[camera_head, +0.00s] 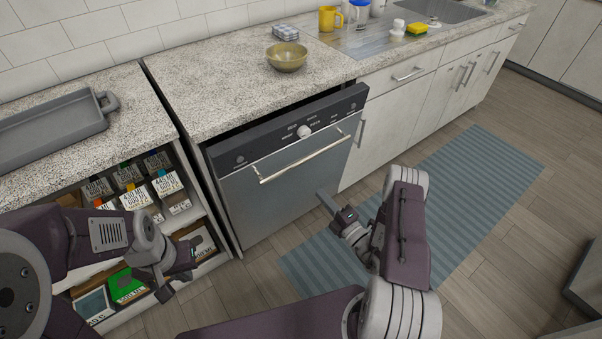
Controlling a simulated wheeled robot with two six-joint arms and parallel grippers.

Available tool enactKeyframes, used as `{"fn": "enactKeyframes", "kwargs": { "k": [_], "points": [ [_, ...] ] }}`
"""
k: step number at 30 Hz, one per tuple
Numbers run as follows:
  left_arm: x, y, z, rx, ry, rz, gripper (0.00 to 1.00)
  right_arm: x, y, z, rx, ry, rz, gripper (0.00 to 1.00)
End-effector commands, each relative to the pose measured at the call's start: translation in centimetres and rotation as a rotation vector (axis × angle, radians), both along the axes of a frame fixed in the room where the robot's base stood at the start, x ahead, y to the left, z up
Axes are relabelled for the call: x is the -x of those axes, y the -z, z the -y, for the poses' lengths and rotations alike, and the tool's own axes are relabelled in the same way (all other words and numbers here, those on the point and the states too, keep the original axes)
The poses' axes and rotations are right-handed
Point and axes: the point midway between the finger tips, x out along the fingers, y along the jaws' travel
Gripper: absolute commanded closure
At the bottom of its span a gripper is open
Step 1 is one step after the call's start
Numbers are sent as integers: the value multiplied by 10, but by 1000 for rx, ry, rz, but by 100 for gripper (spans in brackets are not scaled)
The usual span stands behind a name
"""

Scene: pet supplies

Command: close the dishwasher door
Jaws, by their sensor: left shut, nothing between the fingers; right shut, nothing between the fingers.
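The dishwasher (285,190) has a steel front, a dark control strip with a knob, and a bar handle (305,162). Its door is nearly upright, with its top edge tilted slightly out and a dark gap below the counter. My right gripper (325,198) is shut and empty, in front of the door's lower right part. I cannot tell whether it touches the door. My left gripper (178,284) is shut and empty, in front of the open shelves left of the dishwasher.
Shelves with boxes and price tags (135,197) stand to the left. A gold bowl (287,57) and a grey tray (55,124) rest on the counter (220,95). A blue striped mat (450,195) lies on the floor to the right.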

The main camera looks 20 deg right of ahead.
Motion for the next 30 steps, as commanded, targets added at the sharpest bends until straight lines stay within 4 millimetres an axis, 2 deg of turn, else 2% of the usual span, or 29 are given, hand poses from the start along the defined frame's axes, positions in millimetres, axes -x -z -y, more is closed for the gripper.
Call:
{"fn": "enactKeyframes", "kwargs": {
  "k": [9,15,21,30],
  "points": [
    [0,9,0,0,0,0,100,-65,-7,-25,3,-6,5,100],
    [0,14,0,0,0,0,100,-95,-10,-35,1,-4,4,100],
    [0,15,0,0,0,0,100,-105,-12,-39,0,-2,1,100],
    [0,14,0,0,0,0,100,-105,-13,-38,0,-1,-1,100]
  ]
}}
